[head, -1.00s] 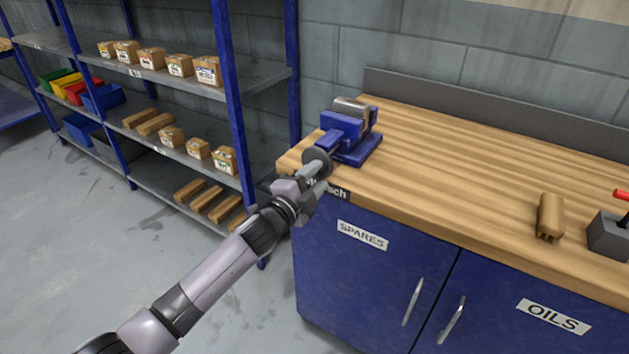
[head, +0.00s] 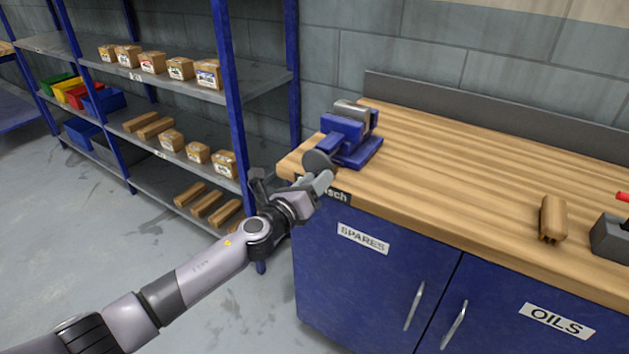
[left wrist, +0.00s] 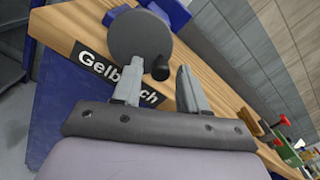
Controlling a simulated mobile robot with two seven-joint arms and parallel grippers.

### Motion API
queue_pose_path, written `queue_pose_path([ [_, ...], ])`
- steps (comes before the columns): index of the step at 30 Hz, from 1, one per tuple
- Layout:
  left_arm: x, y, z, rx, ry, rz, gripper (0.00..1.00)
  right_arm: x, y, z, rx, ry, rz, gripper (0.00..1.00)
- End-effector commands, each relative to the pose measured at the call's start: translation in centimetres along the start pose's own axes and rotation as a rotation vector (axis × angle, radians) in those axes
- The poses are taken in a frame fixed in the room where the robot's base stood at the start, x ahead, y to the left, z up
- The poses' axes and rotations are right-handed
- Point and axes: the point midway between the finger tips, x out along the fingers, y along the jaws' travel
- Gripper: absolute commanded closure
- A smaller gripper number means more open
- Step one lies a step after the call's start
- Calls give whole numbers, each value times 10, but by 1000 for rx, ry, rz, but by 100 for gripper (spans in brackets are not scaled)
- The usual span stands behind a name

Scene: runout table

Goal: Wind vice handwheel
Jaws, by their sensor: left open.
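A blue vice (head: 347,133) with a grey jaw block stands on the left end of the wooden workbench. Its round dark grey handwheel (head: 316,160) faces the bench's front edge. In the left wrist view the handwheel (left wrist: 139,42) is a disc with a short black crank knob (left wrist: 160,69) at its lower right. My left gripper (head: 322,180) is just in front of the wheel. In the left wrist view its fingers (left wrist: 158,84) are apart, with the knob between and beyond the tips; I cannot tell whether they touch it. My right gripper is not in view.
The bench top (head: 450,170) is clear between the vice and a wooden block (head: 553,217) at right. A blue cabinet (head: 375,285) with handles is below. Blue shelving (head: 180,80) with boxes and bins stands at left.

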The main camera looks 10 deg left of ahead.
Motion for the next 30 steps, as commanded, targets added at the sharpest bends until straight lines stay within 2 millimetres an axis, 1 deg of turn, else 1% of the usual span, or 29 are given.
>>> queue_pose_path([
  [2,0,-1,1,45,0,0,57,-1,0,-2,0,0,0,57],
  [7,0,0,0,45,0,0,57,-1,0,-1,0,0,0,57],
  [8,0,0,0,44,0,0,67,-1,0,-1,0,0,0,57],
  [9,0,0,0,43,0,0,80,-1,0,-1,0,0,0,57],
  [11,0,0,0,42,0,0,100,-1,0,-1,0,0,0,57],
  [14,0,0,0,41,0,0,100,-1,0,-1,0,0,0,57],
  [16,0,-1,2,3,0,1,100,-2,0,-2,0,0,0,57],
  [19,0,-2,7,-142,1,1,100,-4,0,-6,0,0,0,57],
  [22,0,-3,9,-247,0,1,100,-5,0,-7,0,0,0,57],
  [30,0,-3,9,-270,0,0,100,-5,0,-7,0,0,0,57],
])
